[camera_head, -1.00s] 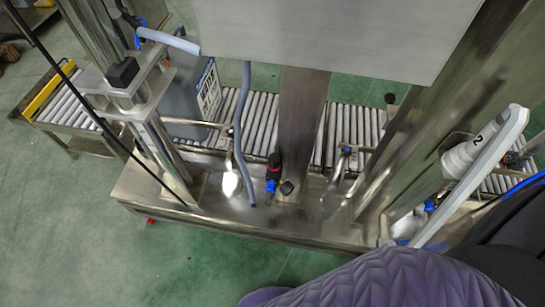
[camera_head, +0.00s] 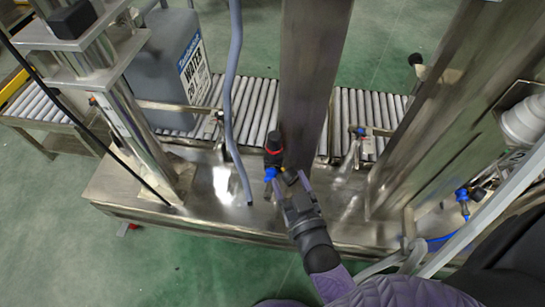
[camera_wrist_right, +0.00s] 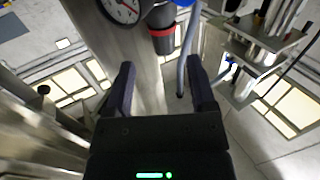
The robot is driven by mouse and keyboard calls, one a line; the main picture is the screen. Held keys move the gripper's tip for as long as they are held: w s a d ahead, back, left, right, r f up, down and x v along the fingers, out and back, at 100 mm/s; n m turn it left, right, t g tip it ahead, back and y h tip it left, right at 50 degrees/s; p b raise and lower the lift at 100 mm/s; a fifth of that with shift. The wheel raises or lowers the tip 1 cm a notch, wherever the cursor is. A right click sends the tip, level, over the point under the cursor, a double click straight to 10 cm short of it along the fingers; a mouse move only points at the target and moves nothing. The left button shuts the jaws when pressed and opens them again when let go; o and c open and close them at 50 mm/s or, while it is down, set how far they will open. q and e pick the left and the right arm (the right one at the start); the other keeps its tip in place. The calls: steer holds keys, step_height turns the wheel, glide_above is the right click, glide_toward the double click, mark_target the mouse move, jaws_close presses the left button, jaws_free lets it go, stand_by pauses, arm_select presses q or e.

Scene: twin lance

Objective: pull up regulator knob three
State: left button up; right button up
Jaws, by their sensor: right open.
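A black regulator knob with a red ring (camera_head: 274,146) stands on a blue fitting at the foot of the central steel post in the head view. No number is readable on it, so I cannot confirm it is knob three. In the right wrist view the knob (camera_wrist_right: 160,27) shows ahead of and between the fingers, apart from them, with a round gauge (camera_wrist_right: 122,8) beside it. My right gripper (camera_head: 292,181) is just below the knob in the head view; its fingers in the wrist view (camera_wrist_right: 161,75) are spread and empty. My left gripper is out of view.
The steel post (camera_head: 310,80) rises right behind the knob. A grey hose (camera_head: 231,90) hangs to its left. A roller conveyor (camera_head: 255,110) runs behind, with a grey water canister (camera_head: 165,70) on it. Another blue-and-black fitting (camera_head: 464,195) is at right.

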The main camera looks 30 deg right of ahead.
mark_target(277, 153)
steer(key=w+b, duration=0.1)
steer(key=w, duration=0.1)
steer(key=w+b, duration=0.1)
steer(key=w, duration=0.2)
steer(key=w+b, duration=0.1)
steer(key=w, duration=0.2)
steer(key=shift+w+d+r, duration=0.1)
steer(key=shift+w+d, duration=0.1)
steer(key=shift+d, duration=0.2)
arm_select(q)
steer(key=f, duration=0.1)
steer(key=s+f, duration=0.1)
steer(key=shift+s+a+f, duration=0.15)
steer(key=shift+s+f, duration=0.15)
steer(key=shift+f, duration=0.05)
